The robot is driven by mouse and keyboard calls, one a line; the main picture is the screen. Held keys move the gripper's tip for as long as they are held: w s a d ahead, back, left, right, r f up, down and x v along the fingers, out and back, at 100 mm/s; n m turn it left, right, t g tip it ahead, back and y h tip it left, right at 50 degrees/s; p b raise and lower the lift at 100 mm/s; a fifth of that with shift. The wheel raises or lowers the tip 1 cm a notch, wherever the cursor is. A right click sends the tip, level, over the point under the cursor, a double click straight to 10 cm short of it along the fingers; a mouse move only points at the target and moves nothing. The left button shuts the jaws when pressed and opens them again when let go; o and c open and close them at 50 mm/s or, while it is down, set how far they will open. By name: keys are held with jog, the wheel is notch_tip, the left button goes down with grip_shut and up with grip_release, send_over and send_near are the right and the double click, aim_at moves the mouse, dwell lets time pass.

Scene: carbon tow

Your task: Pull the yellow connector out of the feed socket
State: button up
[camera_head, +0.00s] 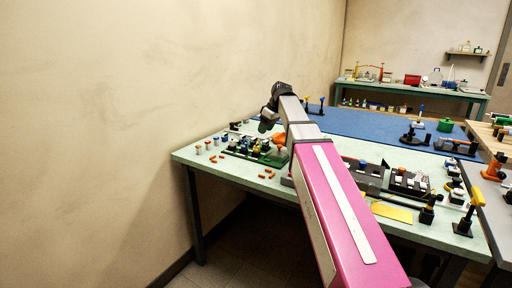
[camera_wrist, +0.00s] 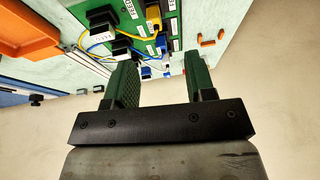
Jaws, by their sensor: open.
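In the wrist view a yellow connector (camera_wrist: 153,17) sits on the green board (camera_wrist: 176,42) near the top edge, at a spot with a small white label beside it. I cannot read for certain which socket it is in. Blue and yellow cables run across the board to black blocks at its left. My gripper (camera_wrist: 158,75) is open, with its two green fingers apart and nothing between them touching. The connector lies beyond the fingertips. In the head view my gripper (camera_head: 268,122) is above the left part of the table, close to the green board (camera_head: 240,152), where the connector is too small to single out.
The pale green table (camera_head: 200,158) carries small orange pieces (camera_head: 270,171) near the board and several small jars (camera_head: 208,145) at its left edge. A blue mat (camera_head: 360,124) lies behind. A bare wall (camera_head: 130,120) stands at the left. An orange tray (camera_wrist: 25,35) shows in the wrist view.

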send_over(257, 147)
jog(key=d, duration=0.2)
jog(key=f, duration=0.5)
jog(key=shift+s, duration=0.35)
jog(key=shift+w+x, duration=0.25)
jog(key=shift+x, duration=1.05)
jog(key=shift+w+x, duration=0.25)
jog(key=shift+x, duration=1.1)
jog(key=shift+a+r, duration=0.1)
jog(key=shift+r, duration=0.05)
grip_shut()
